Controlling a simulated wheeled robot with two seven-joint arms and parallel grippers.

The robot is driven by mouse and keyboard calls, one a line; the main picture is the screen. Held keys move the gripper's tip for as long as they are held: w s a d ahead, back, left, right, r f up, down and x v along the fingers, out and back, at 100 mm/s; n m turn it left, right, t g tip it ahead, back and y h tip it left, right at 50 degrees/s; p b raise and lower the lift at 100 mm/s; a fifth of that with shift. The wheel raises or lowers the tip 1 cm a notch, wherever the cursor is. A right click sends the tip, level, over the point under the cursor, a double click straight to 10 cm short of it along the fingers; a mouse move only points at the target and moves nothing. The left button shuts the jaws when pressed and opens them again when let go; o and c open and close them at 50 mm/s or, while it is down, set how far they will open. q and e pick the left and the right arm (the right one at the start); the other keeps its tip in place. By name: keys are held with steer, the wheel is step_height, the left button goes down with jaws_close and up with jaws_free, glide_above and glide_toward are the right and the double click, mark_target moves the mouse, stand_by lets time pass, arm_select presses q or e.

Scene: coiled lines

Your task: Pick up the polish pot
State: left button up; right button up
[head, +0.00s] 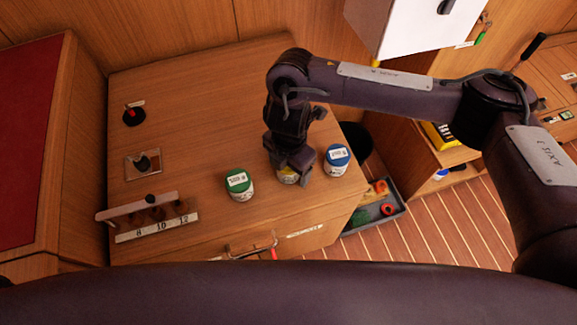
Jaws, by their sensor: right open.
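Three small pots stand in a row on the wooden worktop (190,100): one with a green lid (239,183), one with a yellow band or lid (289,177), and one with a blue lid (337,159). Their labels are too small to read, so I cannot tell which is the polish pot. My right gripper (290,165) points down at the yellow pot, between the green and blue ones. It is open and hides most of the yellow pot. I cannot tell whether its fingers touch it. My left gripper is out of view.
A grey tray (375,210) with coloured items is on the floor at right. The worktop's back middle is clear.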

steer(key=shift+r, duration=0.1)
steer(key=c, duration=1.2)
